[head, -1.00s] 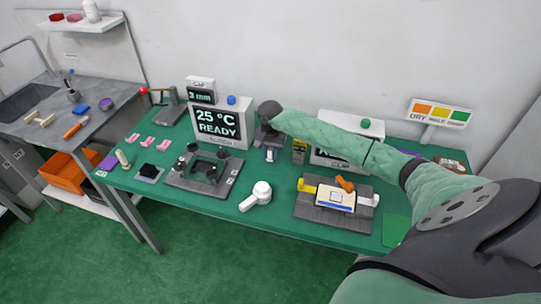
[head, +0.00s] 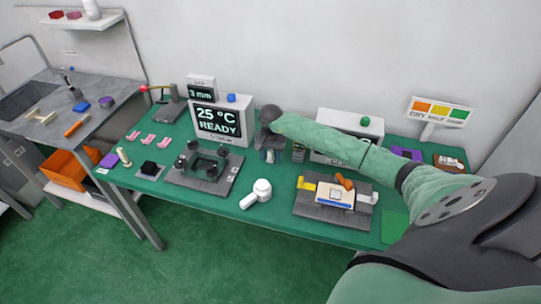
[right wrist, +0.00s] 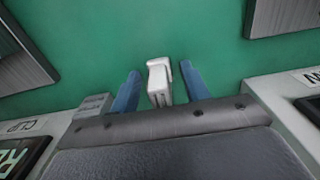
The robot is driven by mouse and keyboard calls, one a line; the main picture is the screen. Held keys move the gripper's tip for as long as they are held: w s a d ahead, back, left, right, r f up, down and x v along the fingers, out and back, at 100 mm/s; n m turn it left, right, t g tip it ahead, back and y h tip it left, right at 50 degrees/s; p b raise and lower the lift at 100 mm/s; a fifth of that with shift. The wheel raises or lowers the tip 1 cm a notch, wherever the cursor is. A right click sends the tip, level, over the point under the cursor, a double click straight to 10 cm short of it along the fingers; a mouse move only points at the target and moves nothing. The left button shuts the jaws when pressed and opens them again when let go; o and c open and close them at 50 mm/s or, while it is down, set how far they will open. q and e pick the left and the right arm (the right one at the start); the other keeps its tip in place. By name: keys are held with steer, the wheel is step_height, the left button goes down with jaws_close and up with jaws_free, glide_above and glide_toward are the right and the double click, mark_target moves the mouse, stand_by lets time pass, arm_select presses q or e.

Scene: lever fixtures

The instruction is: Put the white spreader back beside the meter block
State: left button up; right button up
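A white piece (right wrist: 160,82), which looks like the spreader, stands between the blue fingers of my right gripper (right wrist: 161,92) in the right wrist view. A gap shows on each side of it, so the gripper is open around it. In the head view my right gripper (head: 268,154) points down at the table's back, between the 25 °C READY box and the CLIP box. A small grey block (head: 298,153), likely the meter block, stands just right of the gripper, partly hidden by my arm. It also shows in the right wrist view (right wrist: 93,105). My left gripper is out of view.
The READY box (head: 222,122) and the CLIP box (head: 345,125) stand close on either side. Two grey fixtures (head: 228,182) (head: 311,212) and a white round-headed handle (head: 261,190) lie in front.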

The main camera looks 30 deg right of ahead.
steer(key=shift+r, duration=0.15)
stand_by(0.3)
steer(key=shift+r, duration=0.4)
step_height(320, 180, up, 10)
steer(key=b, duration=0.4)
steer(key=shift+f, duration=0.15)
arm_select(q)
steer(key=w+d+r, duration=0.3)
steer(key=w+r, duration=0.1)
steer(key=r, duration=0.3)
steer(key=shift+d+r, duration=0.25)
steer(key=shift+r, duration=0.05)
arm_select(e)
steer(key=shift+r, duration=0.7)
